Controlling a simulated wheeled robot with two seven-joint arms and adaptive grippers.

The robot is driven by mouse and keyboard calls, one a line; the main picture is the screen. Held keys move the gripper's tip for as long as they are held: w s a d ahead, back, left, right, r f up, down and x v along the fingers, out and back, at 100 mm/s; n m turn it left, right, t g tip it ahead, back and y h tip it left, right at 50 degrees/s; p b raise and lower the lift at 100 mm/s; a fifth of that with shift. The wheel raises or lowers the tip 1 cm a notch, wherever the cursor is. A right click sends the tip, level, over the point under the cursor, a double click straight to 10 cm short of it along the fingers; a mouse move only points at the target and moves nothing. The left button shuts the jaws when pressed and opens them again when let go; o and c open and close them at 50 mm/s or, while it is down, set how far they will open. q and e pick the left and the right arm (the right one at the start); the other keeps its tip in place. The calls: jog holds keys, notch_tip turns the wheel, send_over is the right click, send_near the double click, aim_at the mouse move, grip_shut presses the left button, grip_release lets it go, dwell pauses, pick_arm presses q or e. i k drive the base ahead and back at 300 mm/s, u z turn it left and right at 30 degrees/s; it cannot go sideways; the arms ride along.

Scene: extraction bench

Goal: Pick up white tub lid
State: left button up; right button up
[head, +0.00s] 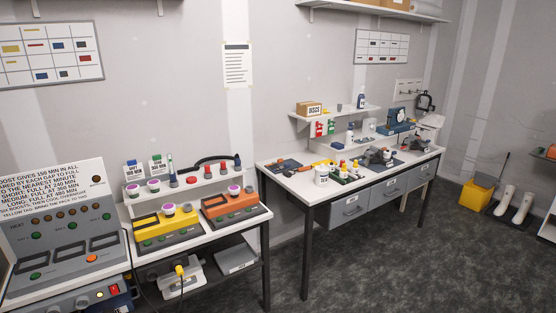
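A small white tub (321,176) stands upright near the left front of the right-hand bench. Its top looks white, but it is too small to tell whether a separate lid sits on it. I cannot make out a white tub lid lying apart anywhere on the bench. Neither of my grippers is in view.
The right-hand bench (285,163) holds several small tools and bottles right of the tub, with drawers (351,208) below. A nearer bench at left carries a yellow unit (163,226) and an orange unit (229,204). Dark floor (400,260) is open in front; a yellow box (476,195) stands at right.

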aim_at(321, 168)
jog(key=i, duration=1.8)
jog(key=z, duration=1.05)
